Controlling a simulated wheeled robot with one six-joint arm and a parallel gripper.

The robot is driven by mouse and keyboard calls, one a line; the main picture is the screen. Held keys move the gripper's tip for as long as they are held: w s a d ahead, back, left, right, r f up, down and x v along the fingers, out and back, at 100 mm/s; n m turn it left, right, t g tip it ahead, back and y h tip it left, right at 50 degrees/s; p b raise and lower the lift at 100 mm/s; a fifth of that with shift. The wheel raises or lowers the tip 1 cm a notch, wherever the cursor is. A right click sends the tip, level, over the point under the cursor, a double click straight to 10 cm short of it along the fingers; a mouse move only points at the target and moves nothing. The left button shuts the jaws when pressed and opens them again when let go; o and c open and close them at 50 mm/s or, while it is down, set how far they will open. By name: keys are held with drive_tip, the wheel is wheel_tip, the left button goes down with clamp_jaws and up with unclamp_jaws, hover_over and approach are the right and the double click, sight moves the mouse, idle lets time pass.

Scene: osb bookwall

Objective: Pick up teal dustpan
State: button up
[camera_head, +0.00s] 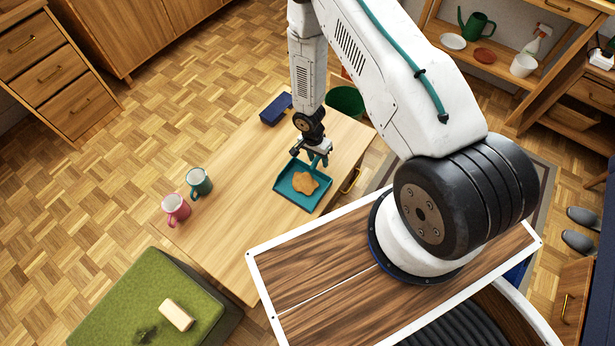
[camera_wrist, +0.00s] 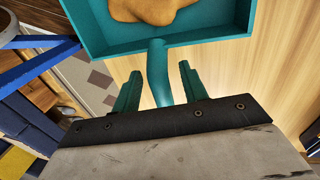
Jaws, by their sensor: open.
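The teal dustpan (camera_head: 289,196) lies on the wooden low table (camera_head: 240,181), with an orange-brown lump (camera_head: 305,183) in its pan. In the wrist view the dustpan (camera_wrist: 205,36) is at the top, and its handle runs down between my gripper's two teal fingers. My gripper (camera_head: 317,160) is above the handle end of the dustpan. In the wrist view my gripper (camera_wrist: 158,88) is open, with one finger on each side of the handle and visible gaps. The lump (camera_wrist: 150,10) is cut off by the top edge there.
A pink mug (camera_head: 176,209) and a green mug (camera_head: 199,183) stand at the table's left. A dark blue box (camera_head: 275,109) lies at its far edge. A green bin (camera_head: 345,101) stands behind. A green ottoman (camera_head: 128,300) is at lower left.

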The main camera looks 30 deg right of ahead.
clamp_jaws()
drive_tip(key=shift+r, duration=0.15)
